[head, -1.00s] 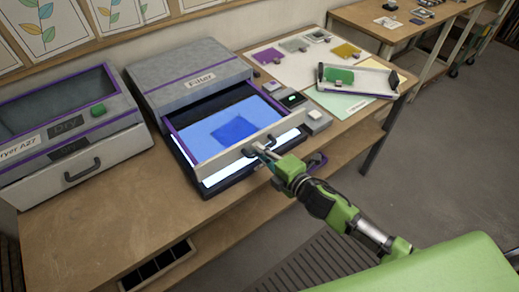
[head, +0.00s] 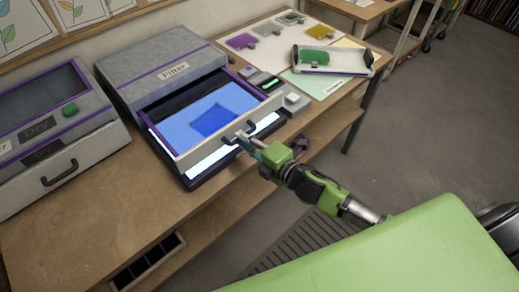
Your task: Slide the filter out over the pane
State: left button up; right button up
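The filter drawer, a light-fronted tray with purple side rails and a translucent blue sheet (head: 180,128), is out of the grey filter box (head: 165,75). A darker blue square, the pane (head: 213,122), shows through the sheet. A bright white strip of the lit bed (head: 205,168) shows below the drawer front. My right gripper (head: 244,136) is at the dark handle (head: 227,140) on the drawer front, its fingers seemingly closed around the bar. Its fingertips are small and partly hidden by the handle. My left gripper is not in view.
A grey dryer (head: 55,120) stands left of the box. Right of the drawer are a small unit with a green light (head: 270,84) and a pale button (head: 292,97). A white tray (head: 335,68) and colour samples lie behind. The bench's front left is clear.

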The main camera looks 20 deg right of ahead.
jog(key=v, duration=1)
jog(key=shift+d, duration=0.1)
jog(key=s+d+f+m+g+h, duration=0.2)
jog(key=s+d+f+m, duration=0.15)
jog(key=f, duration=0.75)
jog(key=s+d+f+m+g+h, duration=0.2)
jog(key=s+d+f+m, duration=0.15)
jog(key=f, duration=0.75)
jog(key=s+d+f+m+g+h, duration=0.1)
jog(key=s+d+f+m+g, duration=0.2)
jog(key=f, duration=0.8)
jog(key=s+a+f+m+g, duration=0.1)
jog(key=s+f+m+g, duration=0.1)
jog(key=s+f, duration=0.4)
jog(key=s+a+f+m+g+b, duration=0.1)
jog(key=s+f+m, duration=0.3)
jog(key=s, duration=0.9)
jog(key=s+a+f+m+g, duration=0.3)
jog(key=s+f+m, duration=0.1)
jog(key=s+f, duration=0.5)
jog(key=shift+s+h+b, duration=0.3)
jog(key=shift+s+h, duration=0.1)
jog(key=shift+s, duration=0.3)
jog(key=shift+f, duration=0.1)
